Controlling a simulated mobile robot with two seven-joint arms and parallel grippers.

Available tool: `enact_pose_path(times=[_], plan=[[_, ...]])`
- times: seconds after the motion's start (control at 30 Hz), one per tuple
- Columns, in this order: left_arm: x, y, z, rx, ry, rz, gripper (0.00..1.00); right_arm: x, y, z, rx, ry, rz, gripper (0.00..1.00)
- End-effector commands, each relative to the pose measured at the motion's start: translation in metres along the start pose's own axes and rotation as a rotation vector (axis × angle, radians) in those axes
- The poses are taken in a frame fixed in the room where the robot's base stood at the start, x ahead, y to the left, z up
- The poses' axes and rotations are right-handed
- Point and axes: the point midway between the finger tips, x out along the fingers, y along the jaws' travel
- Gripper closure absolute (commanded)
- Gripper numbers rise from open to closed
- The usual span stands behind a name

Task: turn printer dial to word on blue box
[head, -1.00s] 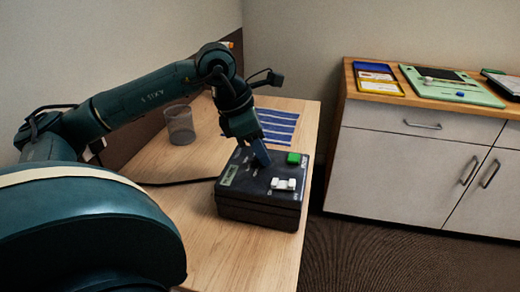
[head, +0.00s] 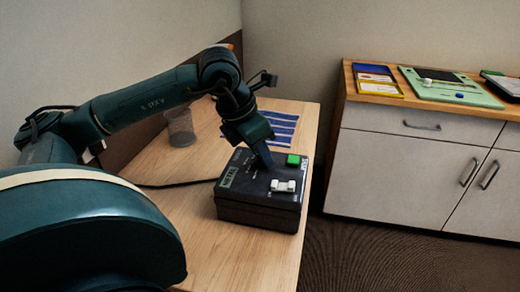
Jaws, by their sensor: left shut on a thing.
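The printer (head: 255,213) is a black box on the wooden table, with a green button (head: 293,160) and a small pale display (head: 228,178) whose word seems to read METAL. My left gripper (head: 265,160) points down onto the printer's top and is shut, its fingertips at the dial. The dial itself is hidden by the fingers. A blue box (head: 373,68) joined to a yellow one lies on the cabinet at the right; its lettering is too small to read. My right gripper is out of view.
A white piece (head: 283,186) sits on the printer's front right. A mesh cup (head: 180,127) and blue strips (head: 281,122) are farther back on the table (head: 215,250). A green board (head: 450,87) lies on the cabinet. The floor between is clear.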

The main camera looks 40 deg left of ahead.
Motion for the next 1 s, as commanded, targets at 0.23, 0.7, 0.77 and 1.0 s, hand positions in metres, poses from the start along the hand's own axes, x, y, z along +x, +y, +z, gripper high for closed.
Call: enact_pose_path(times=[0.23,0.7,0.77,1.0], plan=[[0.000,0.000,0.000,0.001,0.000,0.000,0.66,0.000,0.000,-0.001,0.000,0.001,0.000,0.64],[-0.003,0.000,0.000,0.002,-0.001,0.001,0.51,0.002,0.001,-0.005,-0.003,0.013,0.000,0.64],[-0.009,0.001,0.001,0.002,-0.001,0.003,0.51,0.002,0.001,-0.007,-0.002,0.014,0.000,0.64],[-0.056,0.001,0.001,0.002,-0.004,0.005,0.51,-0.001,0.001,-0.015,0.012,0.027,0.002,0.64]])
